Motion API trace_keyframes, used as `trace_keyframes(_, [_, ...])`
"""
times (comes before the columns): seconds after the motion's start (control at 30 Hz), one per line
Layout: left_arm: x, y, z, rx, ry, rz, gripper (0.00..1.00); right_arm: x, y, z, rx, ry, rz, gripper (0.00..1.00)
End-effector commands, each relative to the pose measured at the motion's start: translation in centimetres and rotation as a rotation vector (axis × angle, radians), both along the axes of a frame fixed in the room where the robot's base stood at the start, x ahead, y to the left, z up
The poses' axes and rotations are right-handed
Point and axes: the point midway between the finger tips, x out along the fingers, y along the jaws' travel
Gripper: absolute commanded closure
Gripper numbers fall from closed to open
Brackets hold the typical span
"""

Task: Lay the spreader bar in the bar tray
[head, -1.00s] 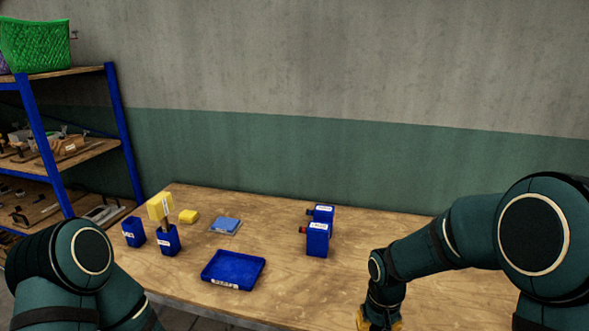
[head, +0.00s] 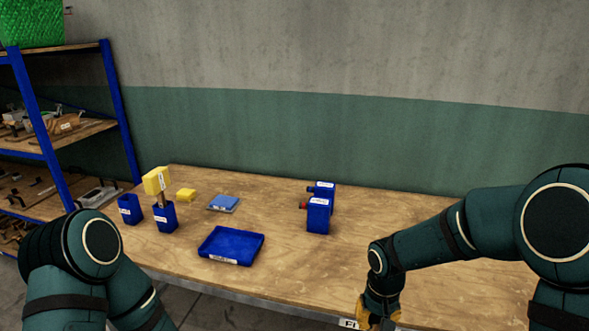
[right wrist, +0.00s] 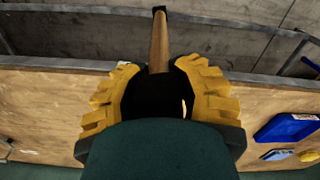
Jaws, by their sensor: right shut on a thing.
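My right gripper (head: 380,318) is low at the bottom edge of the head view, by the table's front edge. In the right wrist view its yellow fingers (right wrist: 159,72) are closed around a brown wooden bar with a dark end (right wrist: 159,40), which looks like the spreader bar. The bar's other end is hidden by the gripper. A shallow blue tray (head: 232,244), seemingly the bar tray, lies empty near the table's front edge, left of the gripper. It also shows in the right wrist view (right wrist: 288,127). My left gripper is out of view.
The table (head: 280,265) right of the tray is clear.

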Motion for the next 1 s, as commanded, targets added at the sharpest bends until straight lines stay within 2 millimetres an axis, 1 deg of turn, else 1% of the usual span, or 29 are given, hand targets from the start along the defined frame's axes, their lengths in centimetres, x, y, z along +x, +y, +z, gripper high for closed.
trace_keyframes(0.2, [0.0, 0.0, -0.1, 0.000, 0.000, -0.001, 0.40, -2.9, 0.0, -3.8, -0.004, 0.006, 0.002, 1.00])
trace_keyframes(0.33, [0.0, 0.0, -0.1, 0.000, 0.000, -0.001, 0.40, -4.2, 0.0, -5.3, -0.001, 0.004, 0.002, 1.00])
trace_keyframes(0.43, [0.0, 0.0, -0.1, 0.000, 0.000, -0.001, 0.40, -4.4, 0.0, -5.5, 0.001, 0.001, 0.000, 1.00])
trace_keyframes(1.0, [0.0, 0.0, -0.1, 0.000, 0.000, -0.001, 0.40, -4.3, 0.0, -5.4, 0.000, 0.001, 0.000, 1.00])
